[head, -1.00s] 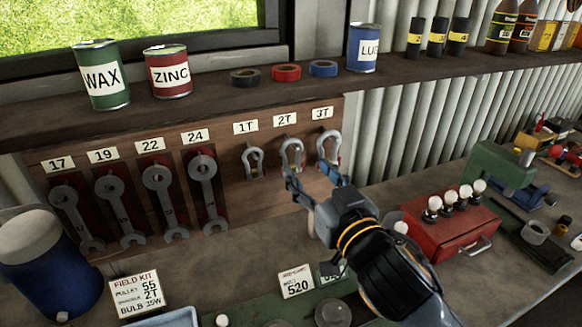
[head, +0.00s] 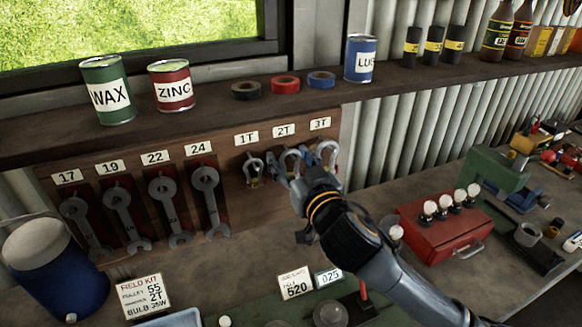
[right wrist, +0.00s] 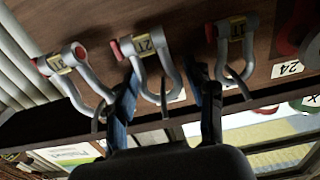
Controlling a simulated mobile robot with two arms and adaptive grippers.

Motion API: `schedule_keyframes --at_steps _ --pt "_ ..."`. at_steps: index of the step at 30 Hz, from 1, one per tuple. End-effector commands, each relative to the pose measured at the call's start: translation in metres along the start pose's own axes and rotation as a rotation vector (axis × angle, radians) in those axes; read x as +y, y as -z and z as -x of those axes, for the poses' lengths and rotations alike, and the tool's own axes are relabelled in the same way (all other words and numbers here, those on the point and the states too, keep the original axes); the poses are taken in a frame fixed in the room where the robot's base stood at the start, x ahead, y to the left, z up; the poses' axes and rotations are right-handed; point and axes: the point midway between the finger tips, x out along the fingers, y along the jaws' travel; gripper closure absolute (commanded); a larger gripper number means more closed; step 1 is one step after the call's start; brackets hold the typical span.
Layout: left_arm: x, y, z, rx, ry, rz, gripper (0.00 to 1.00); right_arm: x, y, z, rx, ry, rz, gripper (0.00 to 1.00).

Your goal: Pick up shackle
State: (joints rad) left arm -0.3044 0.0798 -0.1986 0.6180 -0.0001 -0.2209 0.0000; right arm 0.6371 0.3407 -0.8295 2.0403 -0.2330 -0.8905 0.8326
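Three grey shackles hang on the wooden board under the labels 1T, 2T and 3T: the 1T shackle (head: 253,169), the 2T shackle (head: 290,158) and the 3T shackle (head: 329,153). My right gripper (head: 303,172) is at the board, in front of the 2T shackle and partly covering it. In the right wrist view, which is turned upside down, the open fingers (right wrist: 163,98) stand on either side of the 2T shackle (right wrist: 151,62), with gaps visible. The 3T shackle (right wrist: 72,72) and 1T shackle (right wrist: 233,55) lie outside them. My left gripper is not in view.
A field kit card (head: 144,295) reads pulley 55, 2T, bulb 35W. Several wrenches (head: 162,205) hang left of the shackles. The shelf (head: 215,103) above holds cans, tape rolls and bottles. A red box with bulbs (head: 440,230) stands right of my arm.

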Motion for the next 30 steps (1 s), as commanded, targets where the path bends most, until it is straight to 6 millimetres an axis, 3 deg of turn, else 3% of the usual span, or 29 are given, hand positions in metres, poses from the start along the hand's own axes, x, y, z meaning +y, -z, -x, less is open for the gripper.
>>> schedule_keyframes --at_steps 1,6,17,20,24,30 --pt "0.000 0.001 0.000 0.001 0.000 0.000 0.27 0.000 0.000 0.000 0.000 0.000 0.000 0.58" --pt "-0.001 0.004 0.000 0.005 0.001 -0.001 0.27 0.000 0.000 0.000 0.000 0.000 0.000 0.91" --pt "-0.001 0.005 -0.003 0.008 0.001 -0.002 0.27 0.000 0.005 0.000 0.004 0.000 -0.001 0.92" --pt "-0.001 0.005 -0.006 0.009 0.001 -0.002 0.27 0.000 0.014 0.000 0.006 0.001 -0.002 1.00" --pt "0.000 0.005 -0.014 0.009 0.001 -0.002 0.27 -0.001 0.034 0.000 0.008 0.001 -0.002 1.00" --pt "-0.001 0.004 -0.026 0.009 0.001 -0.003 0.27 0.000 0.033 0.037 0.003 0.001 -0.002 1.00"
